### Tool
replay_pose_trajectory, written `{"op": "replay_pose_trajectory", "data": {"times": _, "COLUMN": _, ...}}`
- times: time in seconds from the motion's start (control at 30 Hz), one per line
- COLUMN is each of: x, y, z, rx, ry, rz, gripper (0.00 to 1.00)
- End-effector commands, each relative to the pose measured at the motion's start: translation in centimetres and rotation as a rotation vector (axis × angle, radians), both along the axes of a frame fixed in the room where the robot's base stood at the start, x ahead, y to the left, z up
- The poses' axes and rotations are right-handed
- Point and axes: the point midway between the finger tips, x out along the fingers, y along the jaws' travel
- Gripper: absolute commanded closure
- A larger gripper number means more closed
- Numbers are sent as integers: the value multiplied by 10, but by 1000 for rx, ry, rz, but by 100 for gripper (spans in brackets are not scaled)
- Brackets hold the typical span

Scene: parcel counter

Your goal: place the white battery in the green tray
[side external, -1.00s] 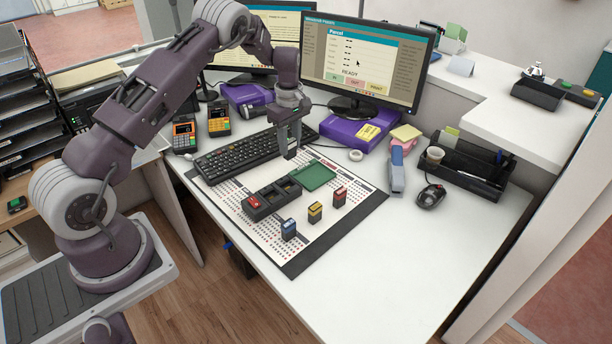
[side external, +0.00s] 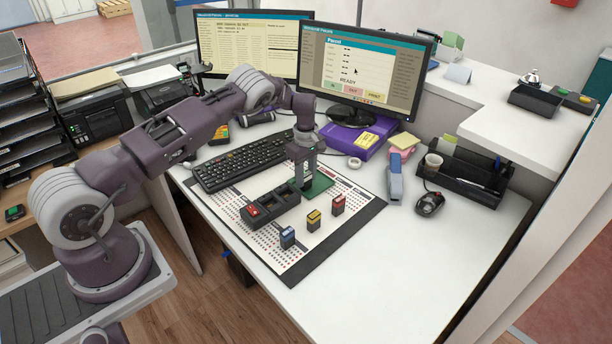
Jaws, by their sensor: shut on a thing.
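The green tray (side external: 322,186) lies flat on the printed mat, at the right end of the black slotted holder. My gripper (side external: 305,184) points down over the left part of the tray, with its fingertips low, close to the tray surface. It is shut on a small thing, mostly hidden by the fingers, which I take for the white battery. No white battery shows elsewhere. I cannot tell whether the held thing touches the tray.
The black holder (side external: 272,210) has a red battery (side external: 252,211) in its left end. The keyboard (side external: 240,163) lies behind; a stapler (side external: 395,183) and mouse (side external: 430,203) are right.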

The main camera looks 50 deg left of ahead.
Motion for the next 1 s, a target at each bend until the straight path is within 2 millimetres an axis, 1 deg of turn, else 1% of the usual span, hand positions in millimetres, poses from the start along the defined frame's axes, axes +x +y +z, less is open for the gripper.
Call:
{"op": "replay_pose_trajectory", "data": {"times": 0.07, "x": 0, "y": 0, "z": -2, "rx": 0, "ry": 0, "rz": 0, "gripper": 100}}
{"op": "replay_pose_trajectory", "data": {"times": 0.1, "x": 0, "y": 0, "z": -2, "rx": 0, "ry": 0, "rz": 0, "gripper": 64}}
{"op": "replay_pose_trajectory", "data": {"times": 0.2, "x": 0, "y": 0, "z": -2, "rx": 0, "ry": 0, "rz": 0, "gripper": 46}}
{"op": "replay_pose_trajectory", "data": {"times": 0.47, "x": 0, "y": 0, "z": -2, "rx": 0, "ry": 0, "rz": 0, "gripper": 46}}
{"op": "replay_pose_trajectory", "data": {"times": 0.57, "x": 0, "y": 0, "z": 5, "rx": 0, "ry": -1, "rz": 0, "gripper": 46}}
{"op": "replay_pose_trajectory", "data": {"times": 0.67, "x": 1, "y": 0, "z": 27, "rx": 2, "ry": -4, "rz": 0, "gripper": 46}}
{"op": "replay_pose_trajectory", "data": {"times": 0.8, "x": 1, "y": 0, "z": 67, "rx": 1, "ry": -4, "rz": -1, "gripper": 46}}
{"op": "replay_pose_trajectory", "data": {"times": 0.9, "x": 1, "y": 0, "z": 91, "rx": 0, "ry": -3, "rz": 0, "gripper": 46}}
{"op": "replay_pose_trajectory", "data": {"times": 1.0, "x": 0, "y": 0, "z": 109, "rx": 1, "ry": -2, "rz": -1, "gripper": 46}}
